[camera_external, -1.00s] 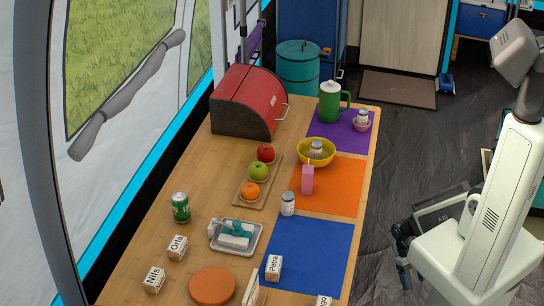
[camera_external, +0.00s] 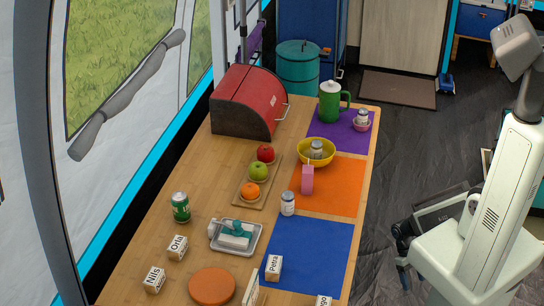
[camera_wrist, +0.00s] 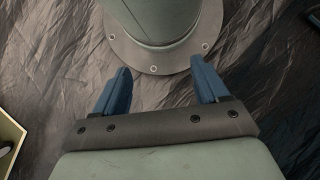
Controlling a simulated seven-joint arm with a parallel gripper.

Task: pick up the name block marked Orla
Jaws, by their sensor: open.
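A white name block (camera_external: 177,247) stands on the wooden table (camera_external: 150,225) at the left. Its mark starts with "Orl"; the last letter is too small to read surely. Other blocks are marked Nils (camera_external: 154,279) and Petra (camera_external: 273,268). A block cut by the bottom edge shows only "go" (camera_external: 325,301), and another (camera_external: 251,289) is turned so that I cannot read it. In the wrist view my gripper (camera_wrist: 161,82) is open and empty, its two blue fingers apart above the dark floor. No block shows in the wrist view.
Near the blocks are a green can (camera_external: 181,207), an orange-brown disc (camera_external: 212,286) and a grey tray (camera_external: 252,246). A blue mat (camera_external: 315,250) lies right of them. A white bottle (camera_external: 288,204), pink carton (camera_external: 308,178) and yellow bowl (camera_external: 328,160) stand farther back.

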